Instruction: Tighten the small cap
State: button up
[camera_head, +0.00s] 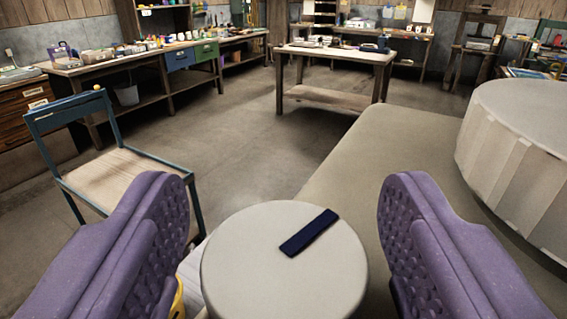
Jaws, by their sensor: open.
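The small cap (258,245) is a round, pale grey disc with a flat top, low in the middle of the view. A dark blue bar-shaped mark (309,232) lies across the right part of its top, pointing up and to the right. My gripper (285,235) is open, with one purple padded finger on each side of the cap. The left finger looks close to the cap's left edge; a gap shows between the cap and the right finger. I cannot tell whether either finger touches it. The cap's underside is hidden.
A beige surface (365,165) extends behind and right of the cap. A large pale round piece (520,125) stands on it at the right. A blue-framed chair (120,175) stands at the left. Workbenches and a wooden table (335,54) are farther back, with open floor between.

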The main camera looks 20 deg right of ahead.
jog(key=shift+w, duration=0.2)
jog(key=c, duration=0.9)
jog(key=shift+c, duration=0.2)
